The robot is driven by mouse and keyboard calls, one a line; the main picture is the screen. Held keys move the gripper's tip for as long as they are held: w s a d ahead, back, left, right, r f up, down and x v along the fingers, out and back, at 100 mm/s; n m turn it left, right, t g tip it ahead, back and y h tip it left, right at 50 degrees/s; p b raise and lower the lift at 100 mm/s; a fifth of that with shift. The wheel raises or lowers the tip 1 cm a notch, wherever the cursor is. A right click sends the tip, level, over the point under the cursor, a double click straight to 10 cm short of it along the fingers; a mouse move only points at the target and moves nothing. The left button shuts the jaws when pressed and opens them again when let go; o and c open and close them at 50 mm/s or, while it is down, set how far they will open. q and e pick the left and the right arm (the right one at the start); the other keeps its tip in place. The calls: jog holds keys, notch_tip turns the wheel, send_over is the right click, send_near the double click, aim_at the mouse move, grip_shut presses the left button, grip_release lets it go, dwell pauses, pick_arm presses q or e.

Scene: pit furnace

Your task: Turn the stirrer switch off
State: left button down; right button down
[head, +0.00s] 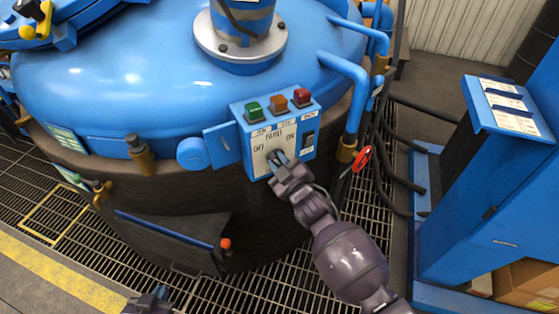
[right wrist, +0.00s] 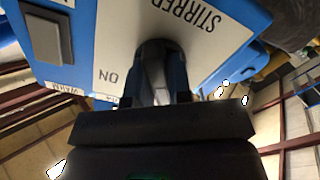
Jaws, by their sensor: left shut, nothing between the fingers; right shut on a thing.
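The blue control box (head: 237,119) stands on the side of the blue vessel, with a white plate (head: 260,143) marked OFF at left and ON at right. The right wrist view shows the plate (right wrist: 120,40) close up, with the words STIRRER and ON. The stirrer switch is a dark knob (right wrist: 157,47) in the plate's middle. My right gripper (head: 278,158) is shut on this knob and hides most of it in the head view. Which mark the knob points to cannot be told. My left gripper (head: 159,293) is shut and empty at the bottom edge, away from the box.
Green (head: 253,109), orange (head: 278,103) and red (head: 302,96) buttons sit on the box top, and a dark rocker switch (head: 309,139) is at its right. A red handwheel (head: 362,158) and blue pipes stand close by. A blue cabinet (head: 460,200) is at right.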

pick_arm(q)
jog(key=shift+s+a+f, duration=0.1)
jog(key=shift+s+f, duration=0.05)
jog(key=shift+s, duration=0.2)
pick_arm(e)
jog(key=shift+n, duration=1)
pick_arm(q)
jog(key=shift+w, duration=0.2)
pick_arm(e)
jog(key=c, duration=1)
grip_release()
jog(key=shift+c, duration=0.2)
pick_arm(q)
jog(key=shift+w+r, duration=0.3)
jog(key=shift+r, duration=0.05)
jog(key=shift+s, duration=0.15)
